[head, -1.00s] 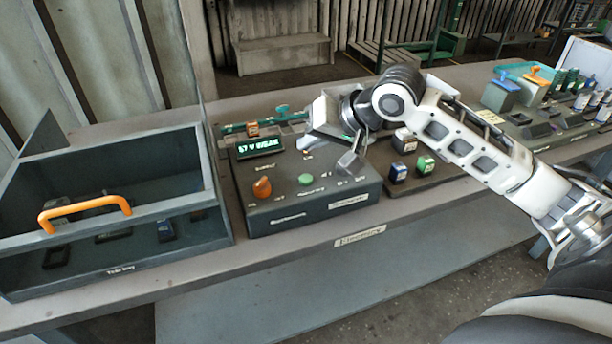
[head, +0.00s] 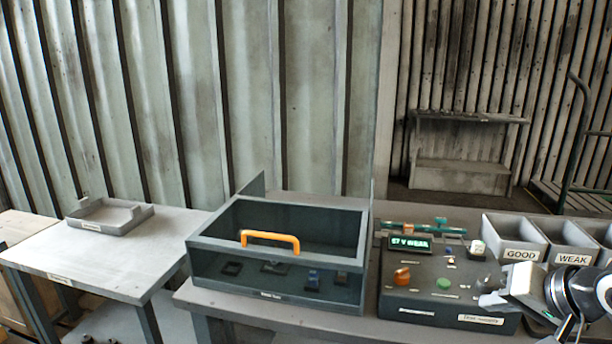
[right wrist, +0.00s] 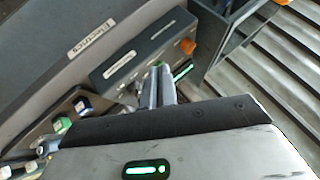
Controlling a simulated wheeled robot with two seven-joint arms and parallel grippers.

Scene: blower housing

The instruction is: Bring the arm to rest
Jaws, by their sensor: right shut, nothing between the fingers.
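My right gripper (head: 490,293) is at the right of the head view, over the right end of the dark tester box (head: 445,303). Its fingers look closed together with nothing between them. In the right wrist view the fingers (right wrist: 162,86) are side by side, over or beside the tester (right wrist: 150,50); I cannot tell whether they touch it. The tester has a lit green display (head: 410,244), an orange knob (head: 402,276) and a green button (head: 443,284). My left gripper is not in view.
A dark open-topped case (head: 230,278) with an orange handle (head: 270,238) stands left of the tester. Bins labelled GOOD (head: 521,255) and WEAK (head: 573,259) stand behind the gripper. A side table (head: 150,250) at the left holds a shallow grey tray (head: 120,226) and has free room.

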